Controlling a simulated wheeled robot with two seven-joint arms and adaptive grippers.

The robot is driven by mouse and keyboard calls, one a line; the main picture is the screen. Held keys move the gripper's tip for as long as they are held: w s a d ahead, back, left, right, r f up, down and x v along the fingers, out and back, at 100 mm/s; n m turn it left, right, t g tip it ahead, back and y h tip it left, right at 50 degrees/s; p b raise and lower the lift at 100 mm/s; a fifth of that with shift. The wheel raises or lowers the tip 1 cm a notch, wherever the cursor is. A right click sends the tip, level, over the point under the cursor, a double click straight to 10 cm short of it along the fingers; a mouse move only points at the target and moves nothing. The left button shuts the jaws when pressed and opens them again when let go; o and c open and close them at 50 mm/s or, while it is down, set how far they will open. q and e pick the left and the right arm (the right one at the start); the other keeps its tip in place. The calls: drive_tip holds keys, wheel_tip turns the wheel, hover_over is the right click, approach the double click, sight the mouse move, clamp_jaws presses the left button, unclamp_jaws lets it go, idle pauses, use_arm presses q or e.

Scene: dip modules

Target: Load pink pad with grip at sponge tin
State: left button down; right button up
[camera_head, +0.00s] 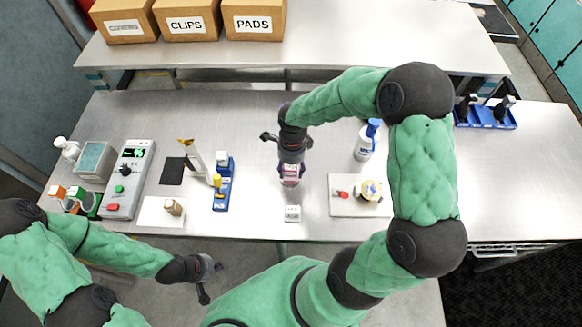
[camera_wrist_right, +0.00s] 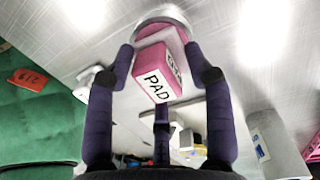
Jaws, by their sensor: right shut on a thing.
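My right gripper (camera_head: 291,172) points down over the middle of the table. In the right wrist view its dark fingers (camera_wrist_right: 166,75) are closed on a pink block (camera_wrist_right: 148,70) with a white label reading PAD. A round metal tin (camera_wrist_right: 161,14) with pink inside shows just beyond the block; I cannot tell whether they touch. In the head view the gripper largely hides the block and tin. My left gripper (camera_head: 210,280) is empty, with its fingers apart, in front of the table's near edge.
A small white labelled block (camera_head: 292,213) lies near the front edge. A pale board (camera_head: 345,209) with a red item and round container is right of it. A spray bottle (camera_head: 366,140), blue stand (camera_head: 221,195) and control box (camera_head: 127,180) stand around. Cardboard boxes (camera_head: 254,22) are behind.

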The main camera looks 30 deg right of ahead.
sight(290, 168)
drive_tip(key=shift+f+b, duration=0.45)
idle(0.5)
drive_tip(key=shift+s+f+b, duration=0.2)
drive_tip(key=shift+b, duration=0.1)
idle(1.5)
drive_tip(key=shift+r, duration=0.1)
drive_tip(key=shift+r, duration=0.2)
drive_tip(key=shift+w+r+p, duration=0.1)
drive_tip(key=shift+r+p, duration=0.5)
drive_tip(key=shift+r, duration=0.05)
drive_tip(key=shift+c, duration=1.4)
drive_tip(key=shift+w+r+p, duration=0.1)
drive_tip(key=shift+r+p, duration=1.4)
drive_tip(key=shift+r, duration=1.25)
drive_tip(key=shift+f, duration=0.1)
